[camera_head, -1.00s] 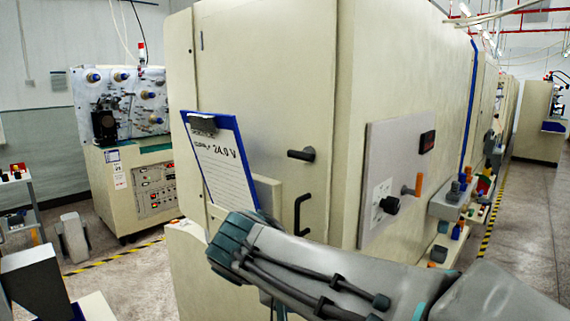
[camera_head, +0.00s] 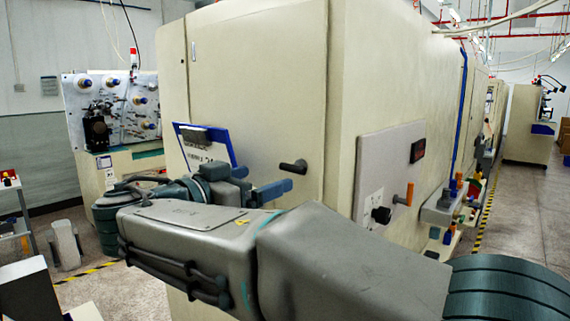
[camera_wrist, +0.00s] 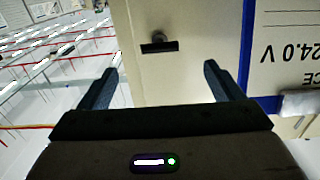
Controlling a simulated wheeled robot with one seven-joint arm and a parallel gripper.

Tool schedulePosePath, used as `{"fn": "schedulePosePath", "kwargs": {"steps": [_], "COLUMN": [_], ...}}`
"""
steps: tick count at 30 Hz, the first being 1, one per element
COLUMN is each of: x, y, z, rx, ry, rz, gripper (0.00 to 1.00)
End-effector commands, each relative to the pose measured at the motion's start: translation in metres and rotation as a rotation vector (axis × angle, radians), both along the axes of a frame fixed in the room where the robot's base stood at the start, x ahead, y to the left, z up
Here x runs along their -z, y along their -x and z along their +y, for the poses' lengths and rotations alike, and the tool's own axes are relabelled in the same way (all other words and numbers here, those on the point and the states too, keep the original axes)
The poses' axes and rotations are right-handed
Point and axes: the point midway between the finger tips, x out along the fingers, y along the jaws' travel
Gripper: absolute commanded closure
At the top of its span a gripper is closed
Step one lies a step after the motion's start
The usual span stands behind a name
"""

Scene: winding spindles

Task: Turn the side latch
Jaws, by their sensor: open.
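A black lever latch (camera_head: 293,166) sticks out from the cream cabinet door (camera_head: 255,75). In the wrist view, which is upside down, the latch (camera_wrist: 159,46) lies ahead, roughly centred between my fingers and apart from them. My gripper (camera_head: 268,182) is open and empty, just left of and below the latch in the head view. Its two fingers also show in the wrist view (camera_wrist: 161,72). On the cabinet's right side, a grey panel (camera_head: 372,160) carries an orange-handled lever (camera_head: 408,194) and a black knob (camera_head: 381,215).
A blue clipboard (camera_head: 232,143) marked 24.0 V hangs left of the latch, partly hidden by my gripper. It appears at right in the wrist view (camera_wrist: 247,60). My forearm crosses the front of the cabinet. A winding machine (camera_head: 120,158) stands at left.

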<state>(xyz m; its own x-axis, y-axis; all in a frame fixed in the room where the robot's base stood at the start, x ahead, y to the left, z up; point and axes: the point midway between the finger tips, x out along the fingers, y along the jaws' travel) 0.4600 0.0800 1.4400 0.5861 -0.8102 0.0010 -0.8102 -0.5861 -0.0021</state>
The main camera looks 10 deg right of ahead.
Motion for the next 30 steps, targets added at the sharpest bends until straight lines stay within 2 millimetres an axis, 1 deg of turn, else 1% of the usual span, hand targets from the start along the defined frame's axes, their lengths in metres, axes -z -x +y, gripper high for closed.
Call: {"fn": "schedulePosePath", "kwargs": {"steps": [1, 3, 6, 10, 15, 23, 24, 26, 27, 28, 29, 30], "x": [-0.004, -0.004, -0.004, -0.002, 0.0, 0.001, 0.001, 0.001, 0.001, 0.001, 0.0, 0.0], "y": [-0.006, -0.015, -0.026, -0.036, -0.043, -0.044, -0.044, -0.044, -0.044, -0.043, -0.044, -0.044], "z": [-0.01, -0.021, -0.036, -0.05, -0.058, -0.059, -0.059, -0.059, -0.059, -0.059, -0.059, -0.059], "rx": [0.003, 0.002, 0.001, 0.0, -0.001, -0.003, -0.002, -0.002, -0.002, -0.003, -0.003, -0.003], "ry": [0.002, 0.002, 0.002, 0.001, 0.001, 0.0, 0.0, 0.0, 0.0, 0.0, 0.0, 0.0], "rz": [0.002, 0.002, 0.002, 0.003, 0.003, 0.002, 0.002, 0.002, 0.002, 0.002, 0.002, 0.002], "gripper": [0.13, 0.13, 0.13, 0.13, 0.13, 0.13, 0.16, 0.32, 0.44, 0.52, 0.58, 0.58]}}
